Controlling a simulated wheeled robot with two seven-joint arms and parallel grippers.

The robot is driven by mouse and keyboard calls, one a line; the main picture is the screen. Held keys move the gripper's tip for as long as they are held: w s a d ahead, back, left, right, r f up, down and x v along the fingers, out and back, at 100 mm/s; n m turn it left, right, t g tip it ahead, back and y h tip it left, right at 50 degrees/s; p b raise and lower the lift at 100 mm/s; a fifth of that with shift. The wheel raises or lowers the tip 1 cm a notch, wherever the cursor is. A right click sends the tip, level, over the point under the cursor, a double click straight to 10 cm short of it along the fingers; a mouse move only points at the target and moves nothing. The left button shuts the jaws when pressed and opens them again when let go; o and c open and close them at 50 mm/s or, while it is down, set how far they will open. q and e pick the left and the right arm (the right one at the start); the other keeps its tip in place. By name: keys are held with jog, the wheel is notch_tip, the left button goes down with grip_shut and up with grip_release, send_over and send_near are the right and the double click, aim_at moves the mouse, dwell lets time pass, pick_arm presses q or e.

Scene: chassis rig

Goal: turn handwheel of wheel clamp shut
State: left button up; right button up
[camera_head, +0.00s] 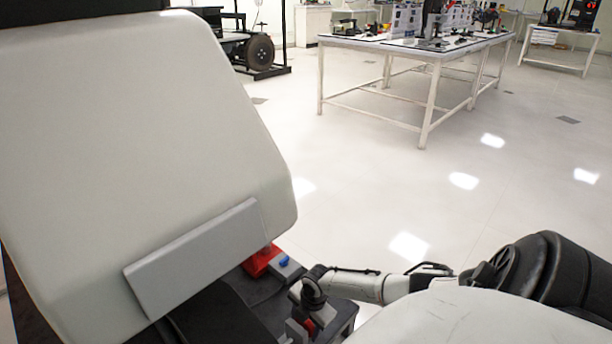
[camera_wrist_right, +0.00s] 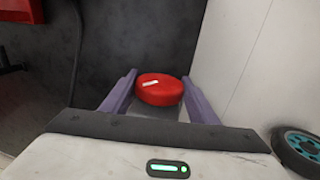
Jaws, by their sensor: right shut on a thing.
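The red round handwheel (camera_wrist_right: 159,90) with a white mark on its face shows in the right wrist view. My right gripper (camera_wrist_right: 159,82) has its two purple fingers on the left and right sides of it and is shut on it. In the head view my right gripper (camera_head: 303,327) is low, just right of centre-left, with a small patch of red (camera_head: 309,325) between its grey fingers. The rest of the clamp is hidden below the wheel and by the gripper. My left gripper is not in view.
A large white panel with a grey strip (camera_head: 195,258) fills the left of the head view. A red block (camera_head: 261,260) and a blue part (camera_head: 283,262) sit near the gripper. A teal-hubbed wheel (camera_wrist_right: 302,149) is at the wrist view's right. A worktable (camera_head: 433,70) stands across open floor.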

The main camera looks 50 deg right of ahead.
aim_at(310, 323)
jog(key=shift+a, duration=0.15)
jog(key=o, duration=1)
jog(key=shift+o, duration=0.2)
jog(key=shift+r, duration=0.2)
jog(key=r+p, duration=0.1)
jog(key=r, duration=0.1)
jog(key=s+r+p, duration=0.1)
jog(key=r+p, duration=0.1)
jog(key=r, duration=0.1)
jog(key=r+p, duration=0.2)
jog(key=r, duration=0.1)
jog(key=shift+s+r, duration=0.2)
jog(key=shift+r, duration=0.05)
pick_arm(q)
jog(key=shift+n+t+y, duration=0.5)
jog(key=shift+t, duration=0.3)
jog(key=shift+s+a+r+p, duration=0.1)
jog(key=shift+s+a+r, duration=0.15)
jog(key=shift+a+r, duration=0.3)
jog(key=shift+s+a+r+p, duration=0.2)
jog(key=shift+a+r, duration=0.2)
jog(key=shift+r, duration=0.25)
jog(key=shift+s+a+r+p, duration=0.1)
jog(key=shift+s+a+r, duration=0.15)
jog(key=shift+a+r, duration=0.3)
pick_arm(e)
jog(key=shift+s+r, duration=0.15)
jog(key=shift+r, duration=0.45)
